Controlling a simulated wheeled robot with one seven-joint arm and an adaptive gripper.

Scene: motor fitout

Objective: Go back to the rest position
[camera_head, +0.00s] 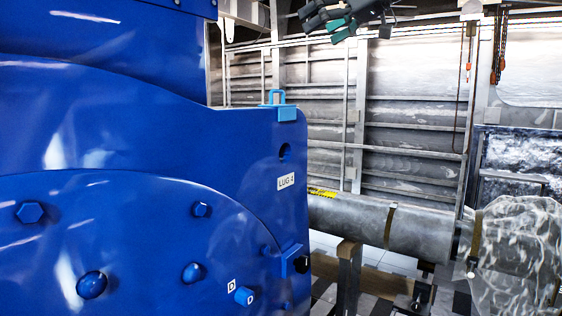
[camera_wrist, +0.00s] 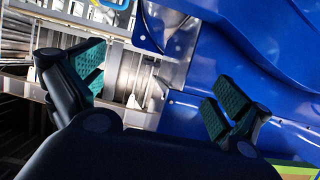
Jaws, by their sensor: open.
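My gripper (camera_head: 345,20) shows at the top edge of the head view, partly cut off by the frame. It is raised above and to the right of the blue motor housing. In the wrist view my gripper (camera_wrist: 155,95) has its two green-padded fingers spread wide apart, with nothing between them. The blue motor housing (camera_head: 130,130) fills the left of the head view. The housing (camera_wrist: 275,50) also shows behind the fingers on the right of the wrist view.
A light blue lug (camera_head: 280,106) stands on the housing's corner, near a "LUG 2" label (camera_head: 286,181). A grey pipe (camera_head: 350,218) runs right from behind the housing to a plastic-wrapped end (camera_head: 520,245). A ribbed metal wall (camera_head: 410,125) closes the back. Straps (camera_head: 499,50) hang at upper right.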

